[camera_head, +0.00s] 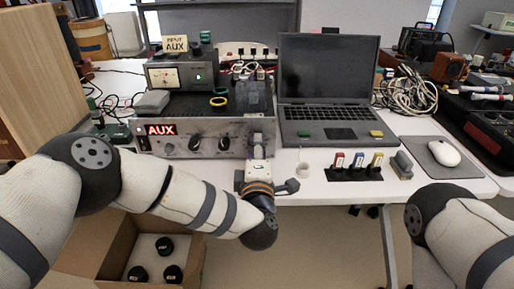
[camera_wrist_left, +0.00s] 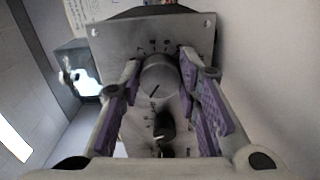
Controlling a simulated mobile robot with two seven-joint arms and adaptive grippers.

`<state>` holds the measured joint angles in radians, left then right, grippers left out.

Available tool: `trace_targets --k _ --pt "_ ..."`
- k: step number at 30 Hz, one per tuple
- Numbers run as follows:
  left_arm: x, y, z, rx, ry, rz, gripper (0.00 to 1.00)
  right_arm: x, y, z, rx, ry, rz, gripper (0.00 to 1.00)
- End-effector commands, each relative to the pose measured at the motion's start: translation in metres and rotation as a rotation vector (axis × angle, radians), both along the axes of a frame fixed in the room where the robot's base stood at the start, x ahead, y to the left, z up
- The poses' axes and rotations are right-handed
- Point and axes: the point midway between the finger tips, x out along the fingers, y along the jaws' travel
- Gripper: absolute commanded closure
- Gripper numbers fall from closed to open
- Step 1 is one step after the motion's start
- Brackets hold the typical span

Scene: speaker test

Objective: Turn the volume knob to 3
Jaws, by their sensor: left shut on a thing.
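The silver amplifier (camera_head: 174,146) stands at the table's front edge with a red lit "AUX" sign on its face. My left gripper (camera_head: 259,138) is at the right end of its front panel. In the left wrist view, my left gripper (camera_wrist_left: 160,64) is shut on a round grey knob (camera_wrist_left: 158,78), one finger on each side. A dark line on the knob points down and left in that view. Marks ring the knob, but their numbers are too small to read. More dark knobs (camera_wrist_left: 165,125) sit below it in that view. My right gripper is out of view.
An open laptop (camera_head: 328,95) stands right of the amplifier. A cardboard box (camera_head: 112,262) sits below.

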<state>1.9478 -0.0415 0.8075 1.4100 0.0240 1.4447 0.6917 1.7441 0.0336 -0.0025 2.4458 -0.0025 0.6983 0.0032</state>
Motion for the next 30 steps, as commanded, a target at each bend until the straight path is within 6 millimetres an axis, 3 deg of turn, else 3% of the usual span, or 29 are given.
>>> trace_targets --k 18,19,21,30 --pt "0.0 0.0001 -0.0004 0.038 0.0 0.0 0.97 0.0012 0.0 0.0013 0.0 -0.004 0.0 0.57" --pt "0.0 0.0001 -0.0003 0.038 0.0 0.0 0.65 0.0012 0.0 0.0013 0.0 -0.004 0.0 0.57" --pt "0.0 0.0001 -0.0004 0.038 0.0 0.0 0.49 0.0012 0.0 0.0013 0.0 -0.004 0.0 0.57" --pt "-0.0012 -0.0001 -0.0005 0.037 0.0 0.0 0.49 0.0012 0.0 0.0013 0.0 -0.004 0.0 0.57"
